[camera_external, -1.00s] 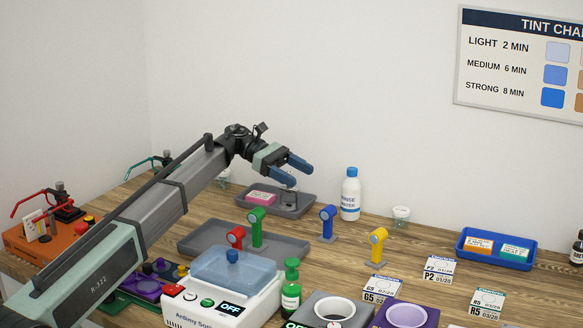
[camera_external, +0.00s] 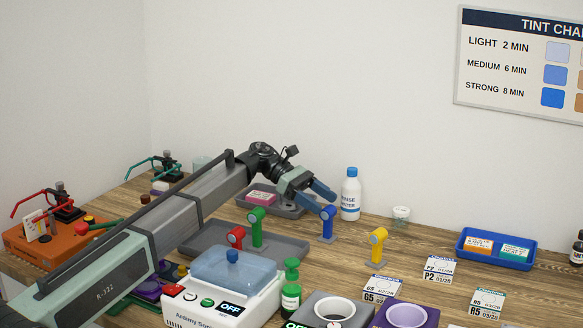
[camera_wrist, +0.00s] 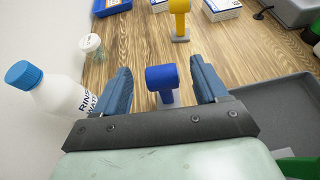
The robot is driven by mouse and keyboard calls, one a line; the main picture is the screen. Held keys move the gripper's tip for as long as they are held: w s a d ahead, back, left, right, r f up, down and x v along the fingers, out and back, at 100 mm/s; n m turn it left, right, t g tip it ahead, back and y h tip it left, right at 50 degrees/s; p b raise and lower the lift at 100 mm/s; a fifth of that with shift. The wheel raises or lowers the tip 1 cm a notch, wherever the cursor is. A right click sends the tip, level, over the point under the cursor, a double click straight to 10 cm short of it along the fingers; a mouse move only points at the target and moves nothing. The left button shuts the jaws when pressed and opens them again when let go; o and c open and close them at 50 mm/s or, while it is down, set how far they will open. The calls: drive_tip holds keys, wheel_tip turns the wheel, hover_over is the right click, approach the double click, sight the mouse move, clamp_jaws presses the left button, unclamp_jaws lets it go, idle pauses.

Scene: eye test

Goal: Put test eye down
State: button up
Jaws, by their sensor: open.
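The task's test eye is not singled out by colour; several small upright pieces with round heads look alike. The blue one (camera_external: 327,222) stands on the wood table just beyond my fingertips. My gripper (camera_external: 320,191) is open, at about the height of its head. In the wrist view the blue piece (camera_wrist: 163,84) shows between my two open fingers (camera_wrist: 163,90), with gaps on both sides. A green piece (camera_external: 256,229) and a red piece (camera_external: 236,237) stand at the grey tray (camera_external: 290,244). A yellow piece (camera_external: 378,245) stands to the right, also seen in the wrist view (camera_wrist: 179,18).
A rinse water bottle (camera_external: 350,196) stands close behind my gripper. A small grey tray (camera_external: 245,203) holds a pink block (camera_external: 262,197). A white machine (camera_external: 220,298) with a clear lid is in front.

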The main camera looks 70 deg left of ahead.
sight(334, 214)
drive_tip(key=shift+f+x, duration=0.2)
drive_tip(key=shift+x, duration=1.1)
drive_tip(key=shift+f+x, duration=0.15)
drive_tip(key=shift+x, duration=1.15)
drive_tip(key=shift+a+r, duration=0.1)
drive_tip(key=shift+a, duration=0.1)
drive_tip(key=c, duration=1.2)
